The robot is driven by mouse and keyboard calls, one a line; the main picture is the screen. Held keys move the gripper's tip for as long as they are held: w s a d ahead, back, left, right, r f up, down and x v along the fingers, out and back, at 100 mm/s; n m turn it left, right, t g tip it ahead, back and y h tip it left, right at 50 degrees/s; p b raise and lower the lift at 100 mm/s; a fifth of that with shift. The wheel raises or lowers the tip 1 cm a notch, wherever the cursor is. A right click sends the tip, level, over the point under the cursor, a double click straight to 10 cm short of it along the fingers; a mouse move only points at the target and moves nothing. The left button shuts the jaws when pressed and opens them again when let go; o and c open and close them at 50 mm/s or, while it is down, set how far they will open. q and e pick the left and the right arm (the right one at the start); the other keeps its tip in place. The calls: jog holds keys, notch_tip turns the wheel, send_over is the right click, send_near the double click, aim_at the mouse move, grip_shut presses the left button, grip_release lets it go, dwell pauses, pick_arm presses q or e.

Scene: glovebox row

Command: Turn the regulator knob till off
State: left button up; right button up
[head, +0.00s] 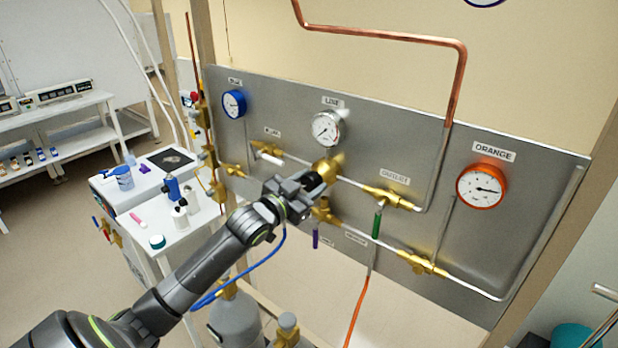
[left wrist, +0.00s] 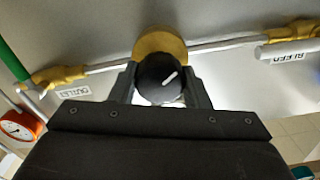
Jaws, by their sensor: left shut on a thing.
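The regulator knob is round and black with a white pointer line, and shows in the left wrist view (left wrist: 152,75). The line slants up to the right there. Behind it is the brass regulator body (head: 330,167), fixed to the grey panel. My left gripper (head: 313,181) is shut on the knob, one finger on each side of it; it fills the lower part of the left wrist view (left wrist: 160,86). In the head view the gripper mostly hides the knob. The white LINE gauge (head: 326,128) sits just above the regulator. My right gripper is not in view.
The panel (head: 275,110) also carries a blue gauge (head: 234,104), an orange gauge (head: 481,186), a green-handled valve (head: 377,224) and a purple-handled valve (head: 315,239). An orange hose (head: 357,312) hangs below. A bench with bottles (head: 178,225) stands left.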

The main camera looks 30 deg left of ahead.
pick_arm(q)
jog(key=shift+n, duration=0.9)
jog(key=shift+f, duration=0.1)
jog(key=o, duration=1)
jog(key=shift+c, duration=0.2)
jog(key=shift+s, duration=0.1)
jog(key=shift+s, duration=0.3)
jog(key=s+a, duration=0.1)
jog(key=s, duration=1.5)
jog(key=shift+s+a, duration=0.2)
jog(key=shift+s, duration=0.1)
